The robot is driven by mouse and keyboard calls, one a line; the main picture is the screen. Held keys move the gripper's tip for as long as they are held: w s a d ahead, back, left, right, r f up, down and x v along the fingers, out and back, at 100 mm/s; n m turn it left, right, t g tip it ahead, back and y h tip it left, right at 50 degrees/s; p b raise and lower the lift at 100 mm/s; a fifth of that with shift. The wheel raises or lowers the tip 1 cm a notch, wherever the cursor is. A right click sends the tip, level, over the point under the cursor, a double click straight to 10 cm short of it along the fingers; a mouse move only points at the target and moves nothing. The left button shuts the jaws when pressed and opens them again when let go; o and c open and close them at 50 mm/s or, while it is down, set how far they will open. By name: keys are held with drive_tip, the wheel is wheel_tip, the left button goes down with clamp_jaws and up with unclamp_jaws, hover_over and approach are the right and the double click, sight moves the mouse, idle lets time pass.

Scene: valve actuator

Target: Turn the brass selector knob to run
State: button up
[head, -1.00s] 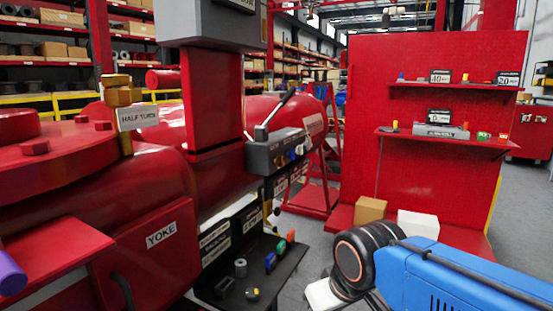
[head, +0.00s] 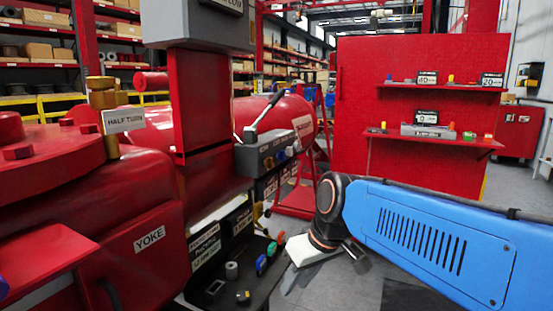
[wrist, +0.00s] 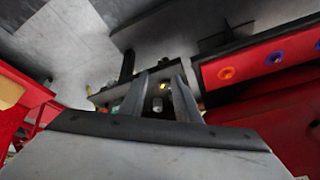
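A grey control box (head: 262,152) with a lever on top is mounted on the red machine in the head view. I cannot pick out the brass knob in the wrist view.
A black shelf (head: 251,292) below the box holds small coloured parts and a grey cylinder (head: 231,270). A brass stem with a HALF TURN tag (head: 123,121) stands at left. A red panel with orange and blue round fittings (wrist: 275,57) is right of my gripper.

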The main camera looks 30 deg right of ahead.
drive_tip(key=w+d+r+n+y, duration=0.1)
drive_tip(key=w+d+r+y, duration=0.1)
drive_tip(key=w+r, duration=0.6)
drive_tip(key=n+t+y, duration=0.5)
drive_tip(key=n+t, duration=0.1)
drive_tip(key=t, duration=0.1)
approach(269, 163)
drive_tip(key=w+a, duration=0.3)
drive_tip(key=w, duration=0.2)
drive_tip(key=shift+w+a+f, duration=0.2)
drive_tip(key=shift+w+f, duration=0.05)
drive_tip(key=shift+g+h, duration=0.3)
clamp_jaws()
